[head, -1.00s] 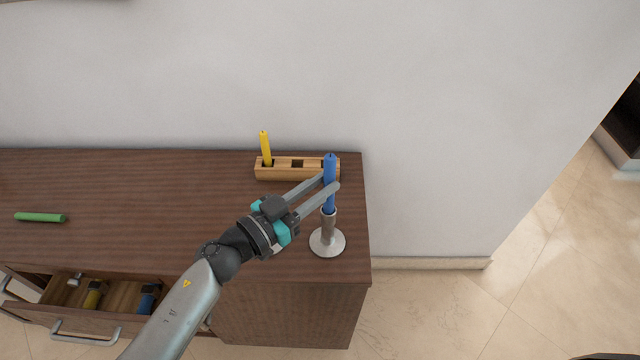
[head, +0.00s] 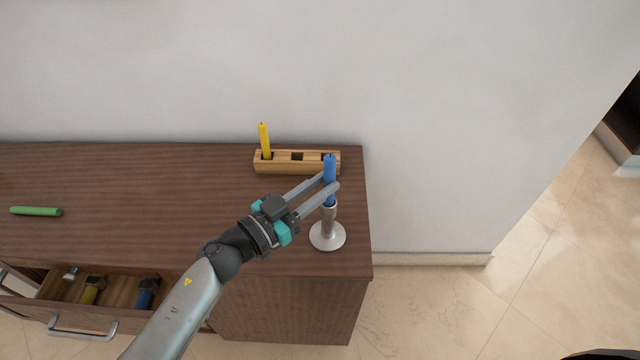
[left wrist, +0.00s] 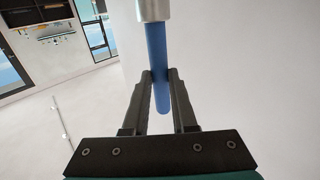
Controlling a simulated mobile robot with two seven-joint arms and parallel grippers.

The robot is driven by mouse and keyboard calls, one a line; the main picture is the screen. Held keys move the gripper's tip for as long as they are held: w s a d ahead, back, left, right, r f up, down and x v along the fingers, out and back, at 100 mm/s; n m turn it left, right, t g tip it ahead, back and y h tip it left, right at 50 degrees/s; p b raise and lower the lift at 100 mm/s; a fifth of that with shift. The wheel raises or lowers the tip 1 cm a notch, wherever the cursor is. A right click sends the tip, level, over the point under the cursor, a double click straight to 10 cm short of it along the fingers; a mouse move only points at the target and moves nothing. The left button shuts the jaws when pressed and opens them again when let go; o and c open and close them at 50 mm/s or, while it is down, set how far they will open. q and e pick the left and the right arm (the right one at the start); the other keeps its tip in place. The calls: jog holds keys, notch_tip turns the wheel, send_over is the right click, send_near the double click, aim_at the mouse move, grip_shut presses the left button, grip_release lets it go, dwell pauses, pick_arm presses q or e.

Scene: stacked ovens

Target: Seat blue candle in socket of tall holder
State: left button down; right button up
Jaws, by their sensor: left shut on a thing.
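The blue candle (head: 329,168) stands upright over the tall metal holder (head: 327,237), near the counter's right end. Its lower end meets the top of the holder's socket. My left gripper (head: 330,182) is shut on the blue candle, one finger on each side. In the left wrist view, the blue candle (left wrist: 156,48) runs between the fingers of my left gripper (left wrist: 161,75). Its end enters or touches the metal socket of the holder (left wrist: 154,9) at the top edge; the socket's inside is hidden. My right gripper is not in view.
A wooden block (head: 298,168) with square holes stands behind, with a yellow candle (head: 265,141) in its left hole. A green stick (head: 36,211) lies at left on the counter (head: 150,190). An open drawer (head: 120,292) at front left holds several tools. The wall rises behind.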

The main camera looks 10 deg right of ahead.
pick_arm(q)
jog(key=shift+f+b, duration=0.3)
jog(key=shift+f, duration=0.15)
jog(key=c, duration=0.6)
grip_release()
jog(key=shift+c, duration=0.2)
jog(key=shift+a, duration=0.1)
jog(key=p+v, duration=0.1)
jog(key=v, duration=1.4)
jog(key=shift+r, duration=0.15)
